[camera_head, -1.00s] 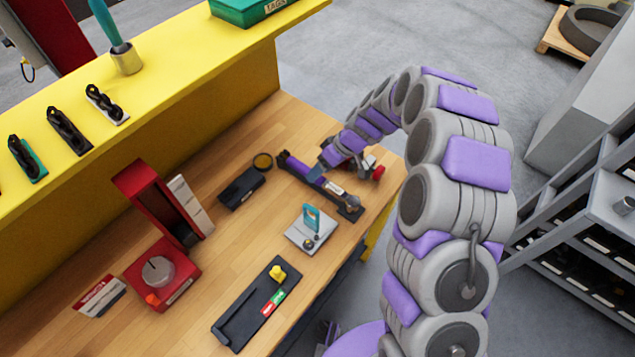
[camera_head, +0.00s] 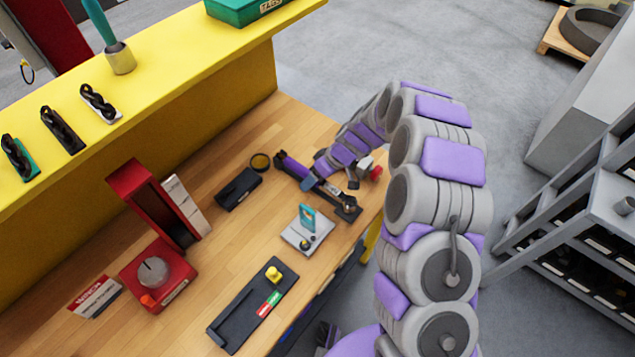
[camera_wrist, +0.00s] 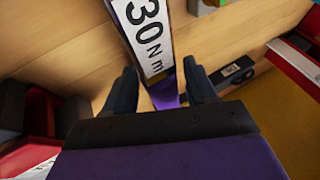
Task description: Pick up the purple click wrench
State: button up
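The purple click wrench (camera_head: 293,168) lies on the wooden workbench, on or beside a dark holder with a grey part near its right end. In the wrist view the wrench (camera_wrist: 150,40) shows a white label reading "30 Nm". My gripper (camera_head: 313,183) is at the middle of the wrench in the head view, and the arm partly hides it. In the wrist view my gripper (camera_wrist: 160,88) has its two dark fingers apart, one on each side of the wrench's purple shaft, with gaps visible. Contact with the wrench is not visible.
A black case (camera_head: 239,188), a grey plate with a teal part (camera_head: 307,232) and a black tray (camera_head: 250,305) lie nearby on the workbench (camera_head: 225,255). A red stand (camera_head: 150,200) is at left. A yellow shelf (camera_head: 180,70) rises behind.

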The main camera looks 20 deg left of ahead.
jog(key=shift+s+d+r, duration=0.15)
jog(key=shift+d+r, duration=0.05)
jog(key=shift+d, duration=0.35)
jog(key=shift+c, duration=1.4)
jog(key=c, duration=0.3)
jog(key=shift+a, duration=0.3)
grip_shut()
